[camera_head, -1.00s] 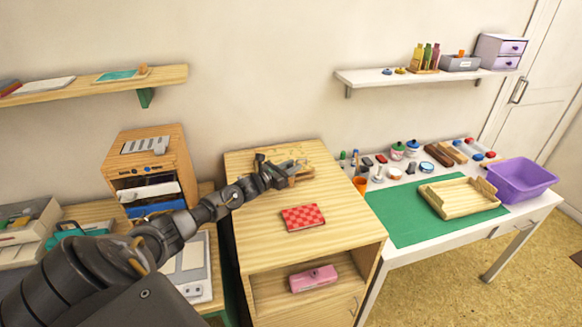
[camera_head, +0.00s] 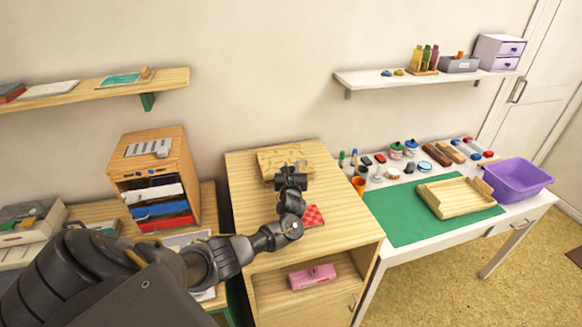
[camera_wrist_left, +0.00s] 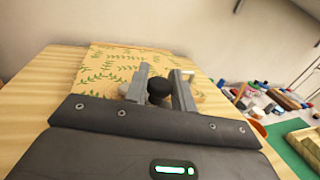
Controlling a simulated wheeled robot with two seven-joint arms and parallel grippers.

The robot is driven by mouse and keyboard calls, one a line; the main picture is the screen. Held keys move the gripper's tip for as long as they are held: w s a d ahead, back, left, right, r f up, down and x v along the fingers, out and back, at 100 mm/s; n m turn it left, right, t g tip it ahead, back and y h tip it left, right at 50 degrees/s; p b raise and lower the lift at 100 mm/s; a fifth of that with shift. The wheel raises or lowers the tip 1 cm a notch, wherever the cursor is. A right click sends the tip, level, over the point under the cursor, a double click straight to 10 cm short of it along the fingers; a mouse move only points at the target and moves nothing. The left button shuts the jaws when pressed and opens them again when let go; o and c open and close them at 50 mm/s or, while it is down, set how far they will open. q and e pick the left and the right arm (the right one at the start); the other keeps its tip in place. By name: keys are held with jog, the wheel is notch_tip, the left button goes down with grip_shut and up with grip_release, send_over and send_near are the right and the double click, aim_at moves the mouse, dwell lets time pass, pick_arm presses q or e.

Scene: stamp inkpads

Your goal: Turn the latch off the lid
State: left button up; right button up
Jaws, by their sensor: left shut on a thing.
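A wooden box (camera_head: 268,160) with a leaf-patterned lid (camera_wrist_left: 108,68) lies near the back of the wooden cabinet top. My left gripper (camera_head: 291,167) is at the box's front edge. In the left wrist view, the fingers of the gripper (camera_wrist_left: 161,78) are on either side of a dark round knob (camera_wrist_left: 158,88), which looks like the latch, and are shut on it. A pale rounded part shows beside the left finger. The gripper hides most of the latch and the lid's front edge. My right gripper is out of view.
A red checked pad (camera_head: 313,216) lies on the cabinet top (camera_head: 345,222), partly behind my left arm. A wooden drawer unit (camera_head: 190,165) stands to the left. On the right, a desk holds a green mat (camera_head: 392,228), a wooden tray (camera_head: 462,203) and a purple bin (camera_head: 518,180).

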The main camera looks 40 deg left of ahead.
pick_arm(q)
jog(key=shift+w+d+f+n+g+y+b, duration=0.1)
jog(key=shift+n+g+y+b, duration=0.05)
jog(key=shift+n+g+y, duration=0.4)
jog(key=shift+d+n+g+y+b, duration=0.1)
jog(key=shift+n+g+y+b, duration=0.05)
jog(key=shift+n+g+y, duration=0.35)
jog(key=n+g+y+b, duration=0.2)
jog(key=g+b, duration=0.1)
jog(key=b, duration=0.1)
jog(key=n+g+y+b, duration=0.1)
jog(key=n+g+b, duration=0.1)
jog(key=g+b, duration=0.1)
jog(key=shift+a+f+n+y+b, duration=0.15)
jog(key=shift+n+y+b, duration=0.2)
jog(key=shift+b, duration=0.2)
jog(key=shift+r+n+g+b, duration=0.25)
jog(key=shift+n+g+b, duration=0.25)
jog(key=shift+g+b, duration=0.75)
jog(key=o, duration=0.9)
jog(key=shift+r, duration=0.15)
